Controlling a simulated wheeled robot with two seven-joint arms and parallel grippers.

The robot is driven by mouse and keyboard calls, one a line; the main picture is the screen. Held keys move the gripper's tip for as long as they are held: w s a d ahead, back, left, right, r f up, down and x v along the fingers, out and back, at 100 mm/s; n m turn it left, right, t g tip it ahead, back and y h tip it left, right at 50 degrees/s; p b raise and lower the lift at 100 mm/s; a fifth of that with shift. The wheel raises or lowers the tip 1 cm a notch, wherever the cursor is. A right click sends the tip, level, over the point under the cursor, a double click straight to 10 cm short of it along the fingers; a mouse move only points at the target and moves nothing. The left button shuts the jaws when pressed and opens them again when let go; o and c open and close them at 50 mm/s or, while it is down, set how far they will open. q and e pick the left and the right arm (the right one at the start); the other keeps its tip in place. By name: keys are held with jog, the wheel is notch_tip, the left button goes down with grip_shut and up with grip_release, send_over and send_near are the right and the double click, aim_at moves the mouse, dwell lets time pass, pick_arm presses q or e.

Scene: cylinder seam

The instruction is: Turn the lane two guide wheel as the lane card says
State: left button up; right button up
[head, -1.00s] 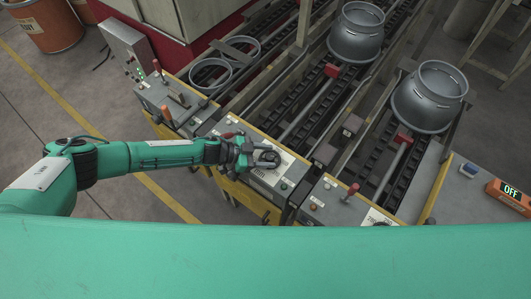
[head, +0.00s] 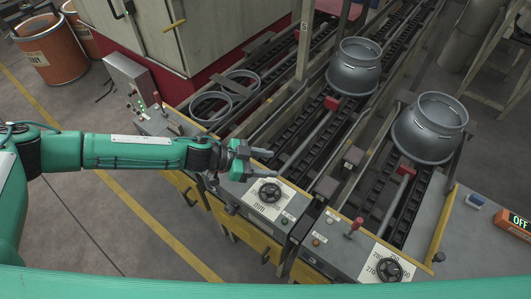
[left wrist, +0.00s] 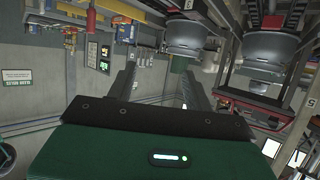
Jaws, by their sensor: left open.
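A black guide wheel (head: 269,193) sits on a pale dial plate on the middle console. Its dial marks are too small to read. A second black guide wheel (head: 388,269) sits on a dial plate on the right console, with numbers around it. I cannot tell for certain which is lane two. My left gripper (head: 269,163) is open and empty, apart from the middle wheel, just beyond it in the head view. Its spread fingers also show in the left wrist view (left wrist: 160,92), with nothing between them. No readable lane card shows. My right gripper is not in view.
Grey cylinders (head: 355,66) and (head: 430,128) stand on the conveyor lanes. Grey rings (head: 210,105) lie on the left lane. A red-knobbed lever (head: 355,228) rises between the two wheels. An orange box reading OFF (head: 515,222) is at right. Orange drums (head: 50,50) stand back left.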

pick_arm(q)
jog(key=shift+r+b, duration=0.35)
jog(key=shift+r, duration=2.2)
